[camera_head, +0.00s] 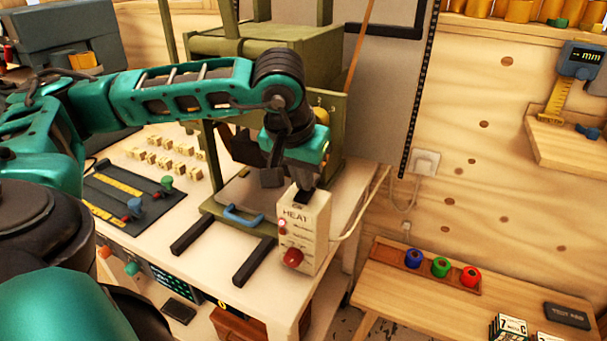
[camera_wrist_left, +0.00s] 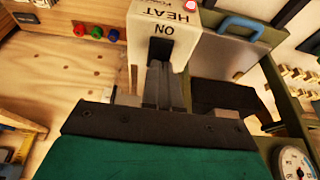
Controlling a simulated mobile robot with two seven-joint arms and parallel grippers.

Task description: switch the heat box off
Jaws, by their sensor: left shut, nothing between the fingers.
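The heat box (camera_head: 316,238) is a cream upright box marked HEAT at the front right of the bench, with a red knob (camera_head: 292,257) and small red lamps on its face. In the left wrist view the heat box (camera_wrist_left: 188,46) shows its top with an upside-down ON label and a dark switch slot (camera_wrist_left: 158,46). A red lamp (camera_wrist_left: 190,5) looks lit. My left gripper (camera_head: 303,194) is shut and empty, pointing down at the box top. Its fingertips (camera_wrist_left: 162,68) are at the slot's edge; I cannot tell whether they touch the switch. My right gripper is not in view.
A green press frame (camera_head: 265,68) stands behind my left arm. A blue handle (camera_head: 243,217) lies left of the box. A lower wooden table (camera_head: 400,285) at right holds blue, green and red rolls (camera_head: 440,267). A cable runs from the box to a wall socket (camera_head: 426,162).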

